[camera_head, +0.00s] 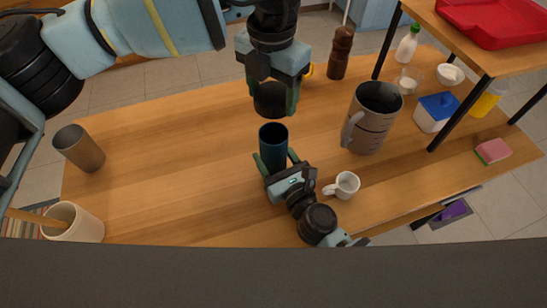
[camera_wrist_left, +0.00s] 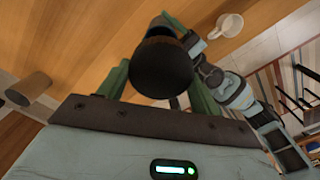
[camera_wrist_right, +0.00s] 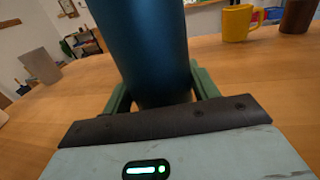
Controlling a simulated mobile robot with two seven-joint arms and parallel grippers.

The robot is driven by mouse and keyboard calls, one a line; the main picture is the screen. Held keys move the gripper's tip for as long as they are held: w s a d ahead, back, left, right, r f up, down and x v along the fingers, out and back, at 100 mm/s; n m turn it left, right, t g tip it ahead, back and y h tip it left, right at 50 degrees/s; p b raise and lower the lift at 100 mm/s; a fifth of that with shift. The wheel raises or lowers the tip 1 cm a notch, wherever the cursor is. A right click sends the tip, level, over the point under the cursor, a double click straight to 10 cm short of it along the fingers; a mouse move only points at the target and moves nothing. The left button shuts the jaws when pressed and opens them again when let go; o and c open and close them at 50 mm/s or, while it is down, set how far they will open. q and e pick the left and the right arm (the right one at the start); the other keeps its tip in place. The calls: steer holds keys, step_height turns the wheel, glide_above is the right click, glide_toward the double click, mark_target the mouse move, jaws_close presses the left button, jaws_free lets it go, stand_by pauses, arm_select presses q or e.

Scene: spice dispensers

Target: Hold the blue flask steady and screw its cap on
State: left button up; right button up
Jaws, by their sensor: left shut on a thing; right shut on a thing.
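The blue flask (camera_head: 273,143) stands upright on the wooden table with its dark mouth facing up. My right gripper (camera_head: 276,159) is shut around its lower body; in the right wrist view the flask (camera_wrist_right: 152,45) rises between the green fingers. My left gripper (camera_head: 271,97) points down and is shut on the dark cap (camera_head: 270,102). The cap is just above the flask's mouth, with a small gap showing between them. In the left wrist view the round black cap (camera_wrist_left: 162,68) sits between the fingers and hides most of the flask.
A metal measuring jug (camera_head: 371,120) and a white cup (camera_head: 345,185) stand right of the flask. A brown pepper mill (camera_head: 340,53) is behind. A metal tumbler (camera_head: 79,148) and a cream crock (camera_head: 75,223) are far left. The table between is clear.

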arm_select(q)
steer(key=shift+f, duration=2.45)
steer(key=shift+f, duration=0.9)
steer(key=shift+f, duration=0.55)
